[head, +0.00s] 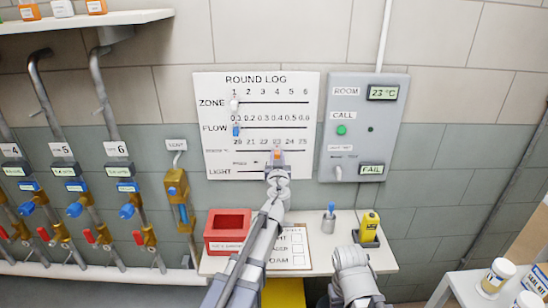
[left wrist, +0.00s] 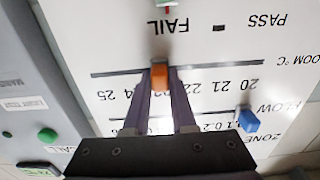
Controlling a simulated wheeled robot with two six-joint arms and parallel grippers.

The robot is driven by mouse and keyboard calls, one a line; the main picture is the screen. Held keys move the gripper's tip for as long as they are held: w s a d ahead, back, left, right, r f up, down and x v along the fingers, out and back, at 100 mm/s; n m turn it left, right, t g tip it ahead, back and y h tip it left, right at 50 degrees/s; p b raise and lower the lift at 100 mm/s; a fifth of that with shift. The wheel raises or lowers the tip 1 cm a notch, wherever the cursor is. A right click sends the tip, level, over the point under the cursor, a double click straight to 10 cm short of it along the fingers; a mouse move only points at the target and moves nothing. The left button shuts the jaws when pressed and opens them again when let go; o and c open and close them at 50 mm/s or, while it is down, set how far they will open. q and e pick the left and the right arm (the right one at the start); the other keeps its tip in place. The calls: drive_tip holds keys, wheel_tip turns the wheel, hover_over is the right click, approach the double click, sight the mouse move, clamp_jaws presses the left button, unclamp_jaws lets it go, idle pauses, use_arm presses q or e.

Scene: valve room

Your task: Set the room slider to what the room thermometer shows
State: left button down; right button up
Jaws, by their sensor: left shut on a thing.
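The room thermometer (head: 383,93) on the grey wall panel reads 23 °C. The round log board (head: 212,160) hangs left of it. The orange room slider (head: 277,153) stands at about 23 on its 20 to 25 scale; it also shows in the left wrist view (left wrist: 160,75), where the fingers hide part of the numbers. My left gripper (head: 277,160) is shut on this slider, with a finger on each side in the left wrist view (left wrist: 160,84). My right arm shows at the bottom of the head view, but its fingers cannot be made out.
The blue flow slider (head: 236,130) and white zone slider (head: 234,105) sit at the left ends of their rows. Below the board, a shelf holds a red box (head: 228,226), a clipboard (head: 297,262) and a yellow device (head: 369,228). Valves and pipes line the left wall.

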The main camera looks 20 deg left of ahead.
use_arm(q)
drive_tip(key=c, duration=0.7)
unclamp_jaws()
drive_tip(key=v, duration=0.7)
drive_tip(key=shift+s+d, duration=0.15)
drive_tip(key=shift+s, duration=0.2)
